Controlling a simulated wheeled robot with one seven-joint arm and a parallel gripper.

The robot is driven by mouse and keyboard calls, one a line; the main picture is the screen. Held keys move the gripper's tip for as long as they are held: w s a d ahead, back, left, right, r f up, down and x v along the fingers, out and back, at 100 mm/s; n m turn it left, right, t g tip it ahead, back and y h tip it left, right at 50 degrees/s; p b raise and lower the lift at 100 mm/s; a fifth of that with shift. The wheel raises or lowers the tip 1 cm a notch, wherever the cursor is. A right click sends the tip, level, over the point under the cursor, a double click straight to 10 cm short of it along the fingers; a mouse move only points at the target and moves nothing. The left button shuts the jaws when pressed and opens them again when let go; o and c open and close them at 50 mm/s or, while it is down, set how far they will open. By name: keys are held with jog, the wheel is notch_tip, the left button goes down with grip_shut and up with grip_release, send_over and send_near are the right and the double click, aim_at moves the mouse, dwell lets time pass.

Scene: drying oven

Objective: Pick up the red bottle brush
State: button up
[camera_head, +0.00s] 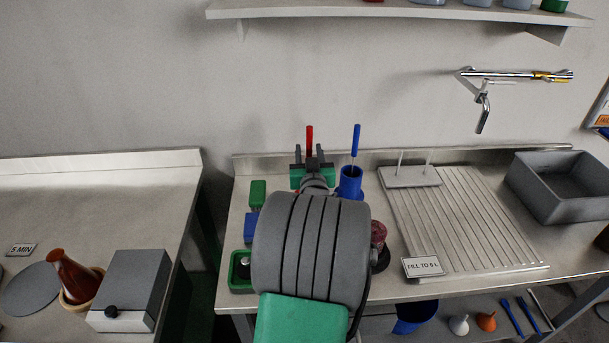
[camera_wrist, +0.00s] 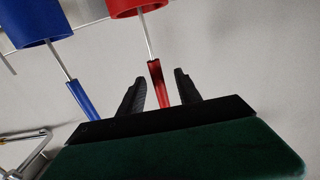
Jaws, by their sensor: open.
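The red bottle brush (camera_head: 309,138) stands upright, its red handle showing above my gripper (camera_head: 309,151). In the wrist view, which looks turned over, the red handle of the brush (camera_wrist: 158,82) lies between the two dark fingers of my gripper (camera_wrist: 160,77). The fingers are open, with visible gaps on both sides of the handle. The brush's thin metal stem runs into a red holder (camera_wrist: 136,6), cut off at the frame edge. In the head view my gripper and arm hide that holder. The brush's lower end is hidden.
A blue brush (camera_head: 356,140) stands in a blue holder (camera_head: 351,180) close to the right of my gripper. A ribbed drainboard (camera_head: 470,222) and grey basin (camera_head: 565,187) lie further right. A wall shelf (camera_head: 390,11) is above. Green and blue items sit left of my arm.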

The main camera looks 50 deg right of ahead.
jog(key=p+x, duration=0.1)
jog(key=x, duration=0.4)
jog(key=shift+s+r, duration=0.15)
jog(key=shift+r, duration=0.05)
grip_shut()
dwell(0.3)
